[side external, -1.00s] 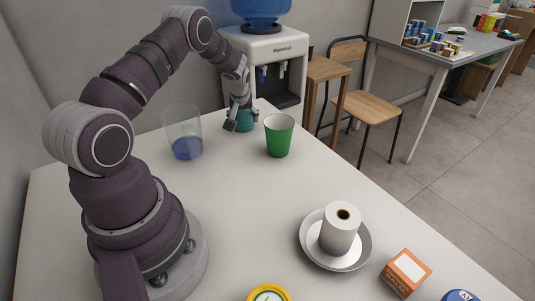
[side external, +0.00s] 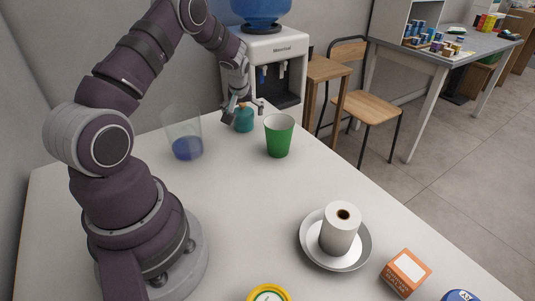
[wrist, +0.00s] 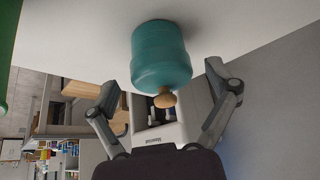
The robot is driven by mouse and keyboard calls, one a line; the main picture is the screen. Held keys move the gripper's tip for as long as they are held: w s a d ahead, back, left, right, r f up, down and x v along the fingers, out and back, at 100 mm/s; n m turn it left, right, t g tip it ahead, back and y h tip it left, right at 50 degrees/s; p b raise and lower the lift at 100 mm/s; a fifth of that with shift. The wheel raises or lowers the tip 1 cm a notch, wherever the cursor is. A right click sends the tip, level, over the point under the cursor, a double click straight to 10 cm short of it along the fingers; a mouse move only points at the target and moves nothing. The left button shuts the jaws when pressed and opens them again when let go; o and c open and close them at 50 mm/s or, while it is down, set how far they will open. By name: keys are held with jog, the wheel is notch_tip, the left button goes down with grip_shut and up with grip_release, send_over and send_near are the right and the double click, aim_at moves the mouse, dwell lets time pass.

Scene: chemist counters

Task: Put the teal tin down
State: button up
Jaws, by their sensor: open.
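The teal tin (side external: 243,120) stands upright on the white table near its far end, just left of the green cup. In the wrist view the tin (wrist: 161,55) shows with its tan knob toward me, and its base meets the table. My gripper (side external: 242,104) is open just above the tin. In the wrist view the two fingers of my gripper (wrist: 163,88) are spread wide on either side of the knob, with gaps between them and the tin. Nothing is held.
The green cup (side external: 279,136) stands right of the tin. A clear container with blue contents (side external: 187,148) stands to the left. A paper roll (side external: 340,229) stands in a dish (side external: 363,257), near an orange box (side external: 406,273). The table's middle is clear. A water dispenser (side external: 287,45) stands beyond.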

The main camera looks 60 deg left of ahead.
jog(key=s+d+r+m+t+h, duration=0.1)
jog(key=s+d+r+m, duration=0.1)
jog(key=d+r, duration=0.5)
jog(key=s+d+r+m+t+h, duration=0.1)
jog(key=s+d+r+m, duration=0.1)
jog(key=d+r, duration=0.55)
jog(key=s+d+r+m+h, duration=0.2)
jog(key=s+d+m+h, duration=0.1)
jog(key=s+d+m, duration=0.5)
jog(key=s+d, duration=0.1)
jog(key=d, duration=0.2)
jog(key=shift+s+r+t, duration=0.3)
jog(key=shift+s+r, duration=0.05)
jog(key=shift+s, duration=0.05)
jog(key=shift+d, duration=0.1)
